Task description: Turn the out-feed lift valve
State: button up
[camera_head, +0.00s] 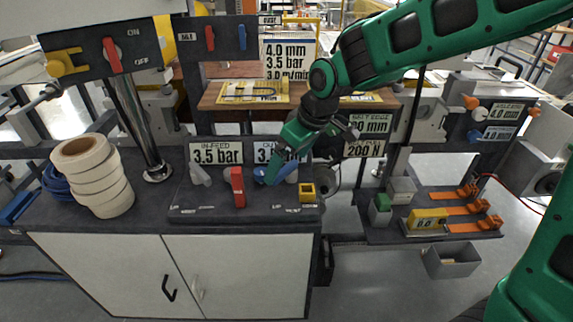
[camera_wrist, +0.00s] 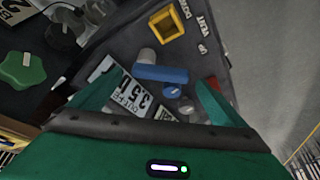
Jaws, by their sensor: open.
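The out-feed lift valve, which I take to be the blue lever (camera_head: 261,174), stands on the dark valve panel below a partly hidden 3.5 bar card. In the wrist view, the blue handle (camera_wrist: 160,73) and a round blue part (camera_wrist: 172,90) show beyond my fingers, near the printed words UP, VENT and DOWN. My gripper (camera_head: 274,172) is close over the blue lever and hides part of it. In the wrist view my gripper (camera_wrist: 155,100) is open, its two green fingers apart, with the blue parts ahead between them. Contact cannot be told.
A yellow square frame (camera_head: 307,192) sits close on the right. White tape rolls (camera_head: 95,178) are stacked at the cabinet's left. A green knob (camera_wrist: 22,68) shows in the wrist view.

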jog(key=shift+x, duration=0.9)
jog(key=c, duration=1.5)
